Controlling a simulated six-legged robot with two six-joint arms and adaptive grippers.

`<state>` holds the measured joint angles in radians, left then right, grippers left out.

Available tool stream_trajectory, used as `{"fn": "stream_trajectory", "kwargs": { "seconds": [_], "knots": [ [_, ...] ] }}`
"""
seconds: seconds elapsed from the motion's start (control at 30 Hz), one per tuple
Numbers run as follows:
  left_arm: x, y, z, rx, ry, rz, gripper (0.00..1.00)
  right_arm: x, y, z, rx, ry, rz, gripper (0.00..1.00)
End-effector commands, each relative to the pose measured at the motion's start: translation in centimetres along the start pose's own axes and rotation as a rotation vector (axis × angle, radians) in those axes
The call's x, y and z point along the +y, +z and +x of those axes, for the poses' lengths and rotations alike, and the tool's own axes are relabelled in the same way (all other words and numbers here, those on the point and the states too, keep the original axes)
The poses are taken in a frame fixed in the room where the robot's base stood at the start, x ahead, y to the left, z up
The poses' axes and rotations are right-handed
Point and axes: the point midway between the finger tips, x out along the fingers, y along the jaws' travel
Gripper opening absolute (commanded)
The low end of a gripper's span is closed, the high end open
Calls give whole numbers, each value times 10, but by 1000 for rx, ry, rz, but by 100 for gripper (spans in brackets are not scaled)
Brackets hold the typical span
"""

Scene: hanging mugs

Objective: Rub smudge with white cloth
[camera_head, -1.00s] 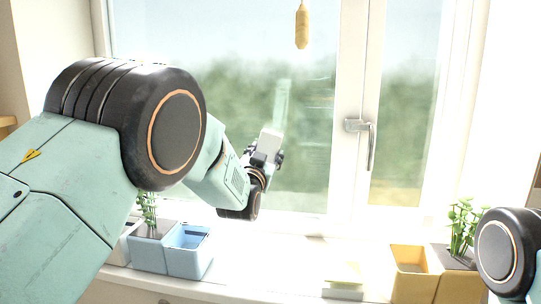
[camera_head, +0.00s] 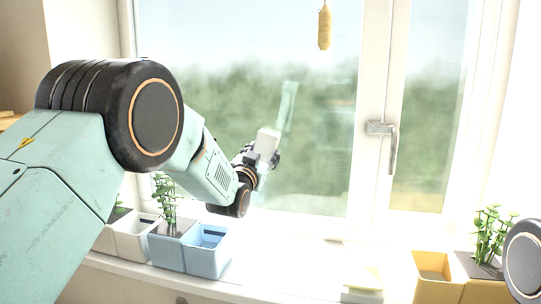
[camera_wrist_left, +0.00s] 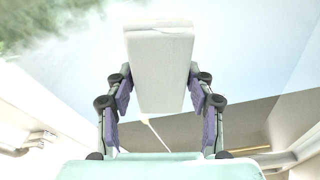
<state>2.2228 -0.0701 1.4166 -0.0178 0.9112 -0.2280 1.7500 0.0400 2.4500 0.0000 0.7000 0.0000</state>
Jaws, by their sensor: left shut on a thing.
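My left gripper (camera_head: 259,158) is in front of the window pane in the head view. It is shut on the white cloth (camera_head: 268,141), which looks like a folded, block-shaped pad. In the left wrist view the cloth (camera_wrist_left: 160,65) sticks out beyond the fingers of the gripper (camera_wrist_left: 160,92), one finger on each side. A pale upright streak (camera_head: 288,105) shows on the glass just above and right of the cloth; I cannot tell whether it is the smudge or a reflection. I cannot tell whether the cloth touches the glass. My right gripper is out of view.
A yellow pendant (camera_head: 325,27) hangs before the window. The window handle (camera_head: 388,140) is to the right. On the sill stand a blue planter (camera_head: 207,251), a white planter (camera_head: 130,236) and a yellow planter (camera_head: 433,277). A small pale stack (camera_head: 362,286) lies between them.

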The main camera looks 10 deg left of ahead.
Motion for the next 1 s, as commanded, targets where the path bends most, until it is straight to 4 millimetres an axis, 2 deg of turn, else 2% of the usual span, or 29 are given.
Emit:
{"fn": "stream_trajectory", "kwargs": {
  "seconds": [0.27,0.6,1.0],
  "knots": [
    [-10,2,0,1,-1,-1,29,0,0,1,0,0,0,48],
    [-34,10,-1,0,-1,-1,29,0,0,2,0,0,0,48],
    [-36,9,-5,1,1,0,29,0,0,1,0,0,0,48]
  ]
}}
